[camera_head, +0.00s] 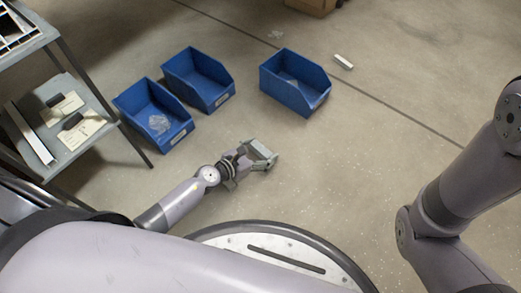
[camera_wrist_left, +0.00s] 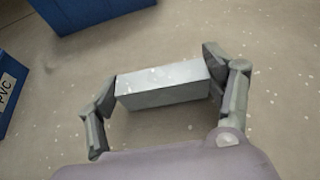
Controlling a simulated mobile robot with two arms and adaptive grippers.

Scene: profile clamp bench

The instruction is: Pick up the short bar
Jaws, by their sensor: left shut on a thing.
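The short bar (camera_wrist_left: 163,86) is a light grey block in the left wrist view. My left gripper (camera_head: 262,156) is shut on it, with one finger at each end of the bar. In the head view the bar (camera_head: 259,151) shows small between the fingers, in front of the blue bins. I cannot tell whether it touches the floor. My right gripper is out of view; only part of the right arm shows.
Three blue bins stand on the floor: left (camera_head: 120,108), middle (camera_head: 215,102) and right (camera_head: 308,105). Two hold clear crumpled plastic. A small white piece (camera_head: 343,62) lies behind the right bin. A grey shelf rack (camera_head: 75,147) stands at left. Floor to the right is clear.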

